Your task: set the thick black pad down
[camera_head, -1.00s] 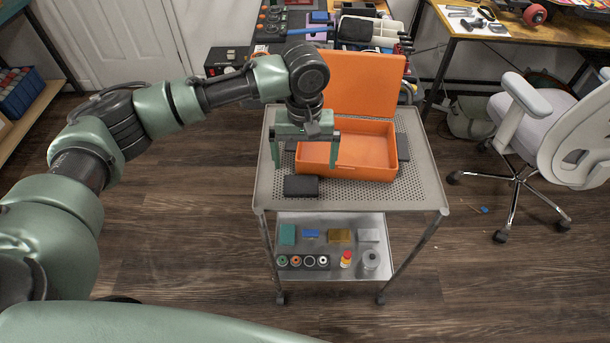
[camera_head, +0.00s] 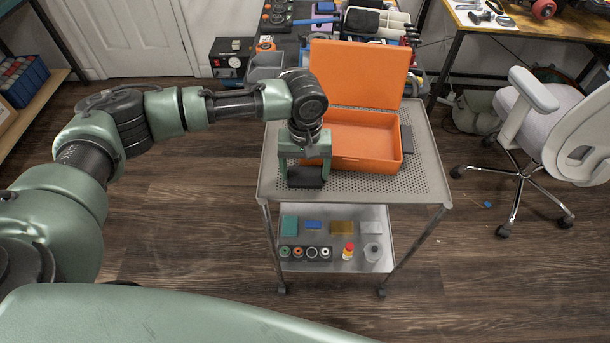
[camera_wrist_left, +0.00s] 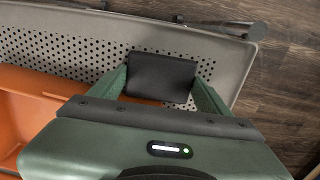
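A thick black pad (camera_head: 306,182) lies on the perforated top of the grey metal cart (camera_head: 424,190), near its front left. My left gripper (camera_head: 304,172) is over it, pointing down, with one finger at each side of the pad. In the left wrist view the pad (camera_wrist_left: 162,78) fills the space between the two fingertips, which appear to touch its sides. It looks flat and level with the cart top; whether any gap is under it cannot be seen. My right gripper is not in view.
An open orange case (camera_head: 366,140) with its lid up stands right behind my left gripper. Another dark pad (camera_head: 407,139) lies right of the case. The cart top is bare at the front right. Small parts fill the lower shelf (camera_head: 338,262).

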